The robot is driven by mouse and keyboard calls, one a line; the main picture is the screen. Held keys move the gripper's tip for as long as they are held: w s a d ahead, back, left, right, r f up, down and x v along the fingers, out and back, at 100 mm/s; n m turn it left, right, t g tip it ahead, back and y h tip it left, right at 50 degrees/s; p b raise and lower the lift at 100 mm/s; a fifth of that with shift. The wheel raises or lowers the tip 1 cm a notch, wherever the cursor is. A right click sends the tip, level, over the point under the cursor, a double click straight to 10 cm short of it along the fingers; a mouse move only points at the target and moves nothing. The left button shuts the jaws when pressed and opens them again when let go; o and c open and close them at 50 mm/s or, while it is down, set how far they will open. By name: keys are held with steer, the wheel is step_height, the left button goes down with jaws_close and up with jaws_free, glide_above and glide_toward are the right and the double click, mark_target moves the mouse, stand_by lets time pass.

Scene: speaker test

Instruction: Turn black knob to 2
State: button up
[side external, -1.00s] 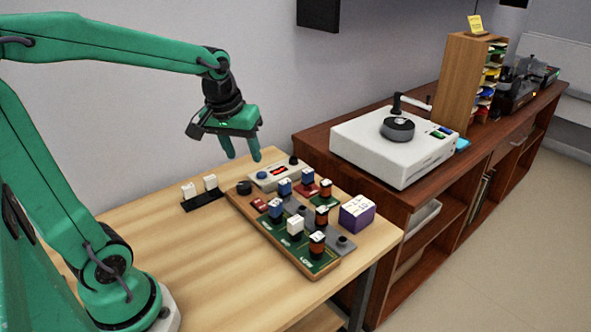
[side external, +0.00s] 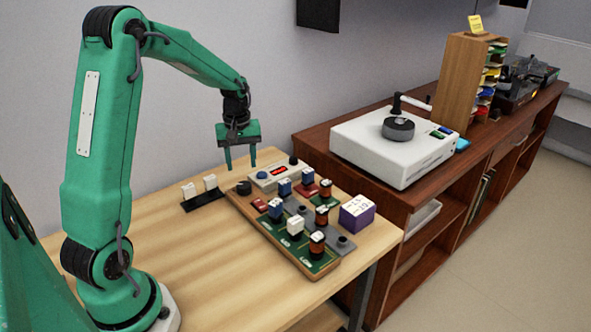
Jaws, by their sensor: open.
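A round black knob (side external: 244,187) sits at the back left corner of a wooden board (side external: 262,228) on the light wooden table. Its markings are too small to read. A second small black knob (side external: 293,160) is at the right end of a white box with a red display (side external: 278,171); I cannot tell what the display reads. My green gripper (side external: 241,167) is open and points down, with its two fingers apart and empty. In the picture its fingertips are just above the first black knob, and they do not appear to touch it.
The board carries several blue, white and black-and-orange blocks (side external: 317,243). A purple-and-white box (side external: 356,213) stands at its right. Two white pieces on a black strip (side external: 203,194) lie to its left. The table's (side external: 185,262) front left is clear. A brown cabinet with a white device (side external: 385,152) stands behind right.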

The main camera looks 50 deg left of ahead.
mark_target(244, 185)
steer(key=shift+f, duration=0.15)
steer(key=shift+f, duration=3.75)
steer(key=c, duration=0.7)
